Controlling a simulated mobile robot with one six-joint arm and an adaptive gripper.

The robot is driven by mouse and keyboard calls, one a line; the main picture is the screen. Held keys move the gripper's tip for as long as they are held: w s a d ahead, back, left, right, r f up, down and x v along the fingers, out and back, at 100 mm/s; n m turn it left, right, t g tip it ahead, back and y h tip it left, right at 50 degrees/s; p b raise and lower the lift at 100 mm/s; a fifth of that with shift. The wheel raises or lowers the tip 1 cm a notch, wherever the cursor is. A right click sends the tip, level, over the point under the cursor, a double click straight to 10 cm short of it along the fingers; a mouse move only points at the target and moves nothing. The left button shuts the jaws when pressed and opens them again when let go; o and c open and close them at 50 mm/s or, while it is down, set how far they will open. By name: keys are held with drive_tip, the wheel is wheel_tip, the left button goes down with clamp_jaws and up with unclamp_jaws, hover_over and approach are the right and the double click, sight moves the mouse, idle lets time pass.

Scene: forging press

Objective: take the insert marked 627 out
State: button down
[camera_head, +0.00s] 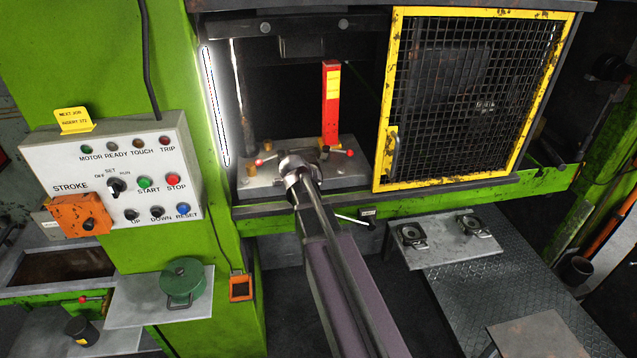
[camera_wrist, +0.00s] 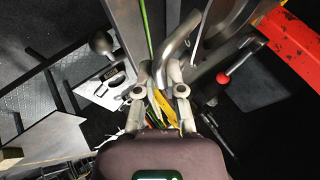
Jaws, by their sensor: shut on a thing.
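My gripper (camera_head: 300,165) reaches over the press bed (camera_head: 262,180), at its front middle. In the wrist view my gripper's fingers (camera_wrist: 168,85) are shut on a bent grey metal handle (camera_wrist: 179,42). A round grey metal body (camera_wrist: 222,28), probably the insert, shows beyond the handle at the top. I cannot read the number 627 on it, and my gripper hides most of it in the head view. I cannot tell whether it sits in the bed or is lifted.
A red post (camera_head: 330,105) stands on the bed behind my gripper. Red-knobbed clamp levers (camera_head: 262,160) flank it. The yellow mesh guard (camera_head: 475,95) is at the right of the opening. A shelf (camera_head: 440,240) with two dark inserts is at lower right. A green round piece (camera_head: 181,282) is lower left.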

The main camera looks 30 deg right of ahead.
drive_tip(key=shift+s+a, duration=0.1)
drive_tip(key=shift+s, duration=0.15)
drive_tip(key=c, duration=0.7)
unclamp_jaws()
drive_tip(key=shift+o, duration=0.2)
drive_tip(key=shift+w, duration=0.1)
